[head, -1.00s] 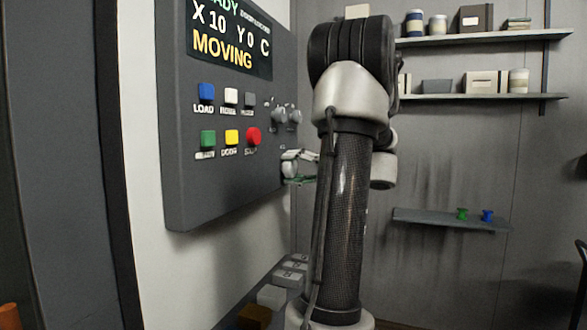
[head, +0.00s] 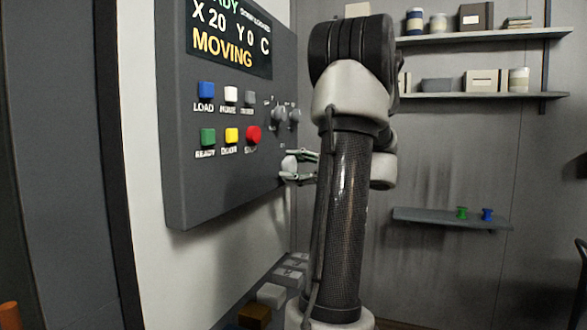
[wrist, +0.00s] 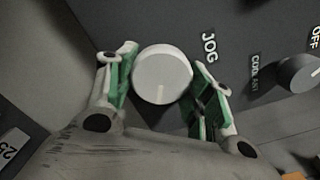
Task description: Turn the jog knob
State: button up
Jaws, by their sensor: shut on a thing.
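The jog knob (wrist: 162,74) is a round, light grey knob on the dark control panel, beside the word JOG. Its marker line points toward the bottom of the wrist view. In the head view the jog knob (head: 288,165) sits low at the panel's right side. My gripper (wrist: 164,62) has its green-padded fingers on opposite sides of the knob and is shut on it. In the head view my gripper (head: 290,166) reaches the panel from the right. The display (head: 230,38) reads X 20, Y 0 and MOVING.
The panel (head: 190,185) carries several coloured buttons, including a red one (head: 254,135), and other knobs (head: 279,117) just above the jog knob. A dark knob (wrist: 298,73) stands to the right in the wrist view. Shelves (head: 480,97) hang on the back wall.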

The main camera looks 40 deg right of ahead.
jog(key=shift+f+m, duration=0.1)
jog(key=shift+m, duration=1)
jog(key=o, duration=1)
jog(key=shift+o, duration=0.2)
jog(key=shift+s, duration=0.1)
jog(key=v, duration=1.2)
